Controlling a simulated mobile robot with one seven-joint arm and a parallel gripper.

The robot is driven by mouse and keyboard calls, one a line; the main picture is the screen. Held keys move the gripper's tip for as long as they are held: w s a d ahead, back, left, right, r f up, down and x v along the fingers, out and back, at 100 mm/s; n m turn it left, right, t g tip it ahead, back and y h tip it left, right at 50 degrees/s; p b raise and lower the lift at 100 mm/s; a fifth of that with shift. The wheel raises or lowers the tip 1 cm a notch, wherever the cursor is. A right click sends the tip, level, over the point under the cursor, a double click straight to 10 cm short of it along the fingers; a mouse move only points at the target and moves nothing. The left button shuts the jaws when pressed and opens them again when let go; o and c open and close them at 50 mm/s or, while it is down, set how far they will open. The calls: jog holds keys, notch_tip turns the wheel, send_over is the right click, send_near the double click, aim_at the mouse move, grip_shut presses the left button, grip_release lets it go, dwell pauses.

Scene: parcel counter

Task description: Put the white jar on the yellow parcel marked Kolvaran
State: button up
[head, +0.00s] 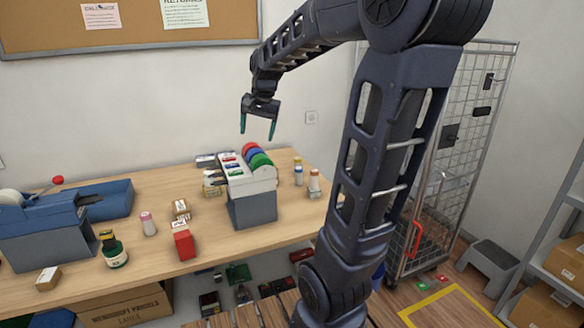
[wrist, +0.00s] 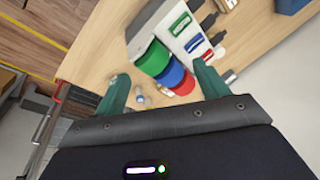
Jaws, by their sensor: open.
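My gripper (head: 258,128) hangs open and empty in the air above the back of the counter; its two green fingers also show in the wrist view (wrist: 161,88). Several small white containers stand upright on the counter: one with a pink cap (head: 148,224) left of the middle, one with a yellow band (head: 298,172), and one with a brownish lid (head: 314,185) near the right end. I cannot tell which is the white jar. Small tan boxes stand at the front left (head: 48,279) and mid-counter (head: 180,209). No Kolvaran marking can be read, and no box is clearly the yellow parcel.
A grey-white dispenser with coloured discs (head: 250,190) stands on the wooden counter (head: 225,258), below my gripper. A wire cage trolley (head: 470,150) stands right.

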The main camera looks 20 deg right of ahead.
jog(key=s+d+f+n+t, duration=0.1)
jog(key=s+f+n, duration=0.1)
jog(key=s, duration=0.8)
jog(key=s+d+f+n+t+h, duration=0.1)
jog(key=s+n, duration=0.3)
jog(key=s, duration=0.6)
jog(key=shift+d+f, duration=0.7)
jog(key=shift+f, duration=0.1)
